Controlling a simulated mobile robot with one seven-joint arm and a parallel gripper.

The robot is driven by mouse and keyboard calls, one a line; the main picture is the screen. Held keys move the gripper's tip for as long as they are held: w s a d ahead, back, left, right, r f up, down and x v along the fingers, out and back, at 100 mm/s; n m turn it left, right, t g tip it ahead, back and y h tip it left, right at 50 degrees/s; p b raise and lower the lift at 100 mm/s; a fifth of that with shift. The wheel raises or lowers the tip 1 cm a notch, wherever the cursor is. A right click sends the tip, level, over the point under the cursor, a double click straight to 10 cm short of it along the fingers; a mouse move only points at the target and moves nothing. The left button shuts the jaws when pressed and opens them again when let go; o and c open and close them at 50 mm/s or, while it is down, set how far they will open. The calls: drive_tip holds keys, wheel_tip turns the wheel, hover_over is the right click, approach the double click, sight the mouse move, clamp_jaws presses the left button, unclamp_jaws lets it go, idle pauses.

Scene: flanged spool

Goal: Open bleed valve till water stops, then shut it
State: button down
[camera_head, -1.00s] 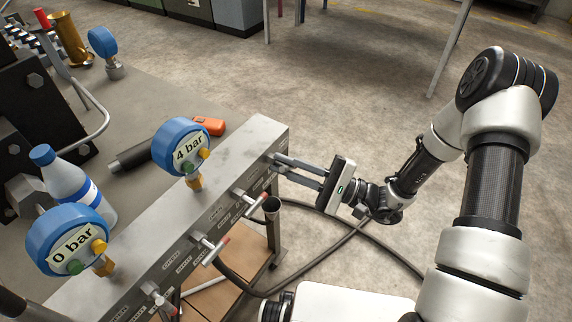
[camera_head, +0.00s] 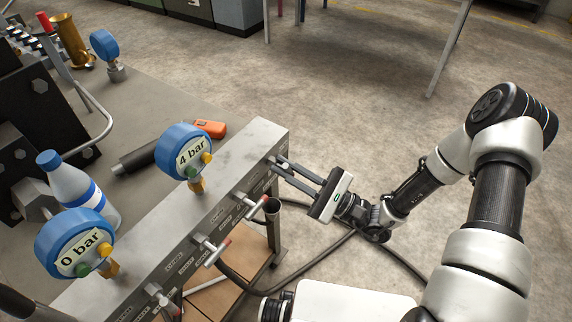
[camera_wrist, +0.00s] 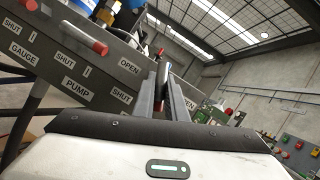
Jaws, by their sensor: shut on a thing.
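My gripper (camera_head: 279,164) is at the right end of the grey valve manifold (camera_head: 255,142), its fingers shut on a small valve handle. In the wrist view the handle (camera_wrist: 163,72) shows as a grey bar between the fingers. The label of this valve is not readable. One blue gauge (camera_head: 190,152) is marked 4 bar, another (camera_head: 75,248) 0 bar. I see no water flow.
A dark cup-like drain (camera_head: 272,206) with a hose stands below the manifold's right end. Open concrete floor is on the right.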

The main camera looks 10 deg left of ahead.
drive_tip(key=m+t+p, duration=0.1)
drive_tip(key=m+t, duration=0.1)
drive_tip(key=m, duration=0.1)
drive_tip(key=m+t+p, duration=0.1)
drive_tip(key=m, duration=0.3)
drive_tip(key=shift+r+m+t+h+p, duration=0.15)
drive_tip(key=shift+m+t+h+p, duration=0.15)
drive_tip(key=shift+t+p, duration=0.1)
drive_tip(key=shift+m+t+h+p, duration=0.4)
drive_tip(key=shift+m+t+p, duration=0.25)
drive_tip(key=shift+m, duration=0.85)
drive_tip(key=shift+s+f, duration=0.1)
drive_tip(key=shift+f, duration=0.1)
drive_tip(key=c, duration=1.8)
unclamp_jaws()
drive_tip(key=v, duration=1.7)
drive_tip(key=shift+d+b, duration=0.15)
drive_tip(key=shift+b, duration=0.15)
